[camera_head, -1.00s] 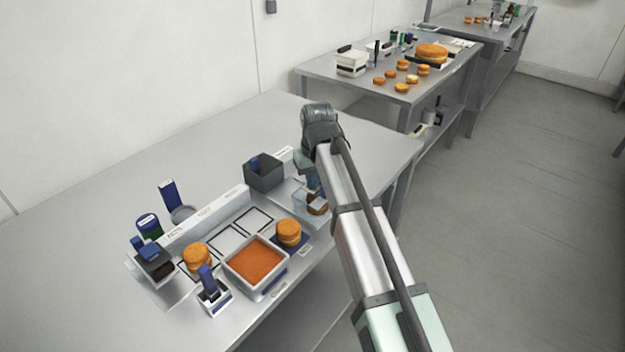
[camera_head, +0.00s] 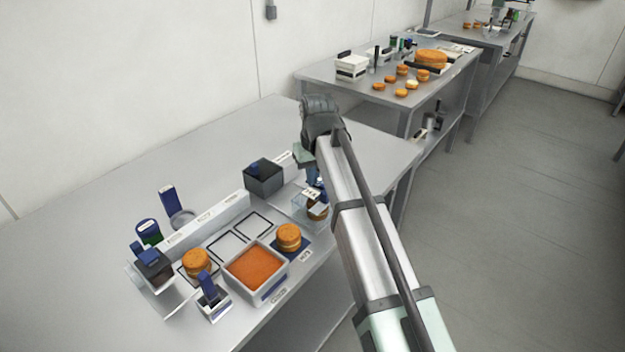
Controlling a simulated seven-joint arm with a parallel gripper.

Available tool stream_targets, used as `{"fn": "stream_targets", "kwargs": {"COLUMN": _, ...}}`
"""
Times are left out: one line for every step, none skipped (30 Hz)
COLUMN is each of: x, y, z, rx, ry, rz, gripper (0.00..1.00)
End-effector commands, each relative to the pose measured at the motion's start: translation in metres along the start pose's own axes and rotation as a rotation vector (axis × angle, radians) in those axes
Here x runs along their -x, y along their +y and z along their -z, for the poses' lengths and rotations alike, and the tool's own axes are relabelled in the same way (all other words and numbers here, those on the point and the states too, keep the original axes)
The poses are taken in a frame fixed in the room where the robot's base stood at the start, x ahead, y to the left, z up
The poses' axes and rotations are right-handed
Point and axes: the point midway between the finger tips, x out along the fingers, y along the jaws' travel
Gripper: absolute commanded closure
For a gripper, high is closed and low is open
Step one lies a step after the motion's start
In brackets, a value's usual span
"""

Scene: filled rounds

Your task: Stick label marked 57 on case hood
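The clear case hood (camera_head: 309,211) stands at the right end of the near station, with a filled round (camera_head: 318,211) showing through it. My gripper (camera_head: 317,187) points down over the hood, partly hidden by my own arm. A small white label (camera_head: 310,192) with dark marks shows at the hood's top, close beside the blue fingertips. The marks are too small to read as 57. I cannot tell whether the label touches the hood or the fingers, nor whether the fingers are open.
A dark box (camera_head: 263,179) with a blue handle stands left of the hood. A white tray of orange filling (camera_head: 256,270), a round on a blue mat (camera_head: 289,238) and another round (camera_head: 196,262) are in front. Bare table (camera_head: 90,250) lies at left.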

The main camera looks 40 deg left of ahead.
Motion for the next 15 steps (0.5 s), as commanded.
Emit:
{"fn": "stream_targets", "kwargs": {"x": 0.003, "y": 0.0, "z": 0.001, "rx": 0.0, "ry": 0.0, "rz": 0.0, "gripper": 1.0}}
{"fn": "stream_targets", "kwargs": {"x": 0.005, "y": 0.0, "z": 0.001, "rx": 0.0, "ry": 0.0, "rz": 0.0, "gripper": 1.0}}
{"fn": "stream_targets", "kwargs": {"x": 0.007, "y": 0.0, "z": 0.002, "rx": 0.0, "ry": 0.0, "rz": 0.0, "gripper": 1.0}}
{"fn": "stream_targets", "kwargs": {"x": 0.009, "y": 0.0, "z": 0.002, "rx": 0.0, "ry": 0.0, "rz": 0.0, "gripper": 1.0}}
{"fn": "stream_targets", "kwargs": {"x": 0.011, "y": 0.0, "z": 0.002, "rx": 0.0, "ry": 0.0, "rz": 0.0, "gripper": 1.0}}
{"fn": "stream_targets", "kwargs": {"x": 0.013, "y": 0.0, "z": 0.002, "rx": 0.0, "ry": 0.0, "rz": 0.0, "gripper": 1.0}}
{"fn": "stream_targets", "kwargs": {"x": 0.015, "y": 0.0, "z": 0.003, "rx": 0.0, "ry": 0.0, "rz": 0.0, "gripper": 1.0}}
{"fn": "stream_targets", "kwargs": {"x": 0.017, "y": 0.0, "z": 0.003, "rx": 0.0, "ry": 0.0, "rz": 0.0, "gripper": 1.0}}
{"fn": "stream_targets", "kwargs": {"x": 0.019, "y": 0.0, "z": 0.003, "rx": 0.0, "ry": 0.0, "rz": 0.0, "gripper": 1.0}}
{"fn": "stream_targets", "kwargs": {"x": 0.02, "y": 0.0, "z": 0.003, "rx": 0.0, "ry": 0.0, "rz": 0.0, "gripper": 1.0}}
{"fn": "stream_targets", "kwargs": {"x": 0.022, "y": 0.0, "z": 0.004, "rx": 0.0, "ry": 0.001, "rz": 0.0, "gripper": 1.0}}
{"fn": "stream_targets", "kwargs": {"x": 0.024, "y": 0.0, "z": 0.004, "rx": 0.0, "ry": 0.001, "rz": 0.0, "gripper": 1.0}}
{"fn": "stream_targets", "kwargs": {"x": 0.026, "y": 0.0, "z": 0.004, "rx": 0.0, "ry": 0.001, "rz": 0.0, "gripper": 1.0}}
{"fn": "stream_targets", "kwargs": {"x": 0.027, "y": 0.0, "z": 0.005, "rx": 0.0, "ry": 0.001, "rz": 0.0, "gripper": 1.0}}
{"fn": "stream_targets", "kwargs": {"x": 0.029, "y": 0.0, "z": 0.005, "rx": 0.0, "ry": 0.0, "rz": 0.0, "gripper": 1.0}}
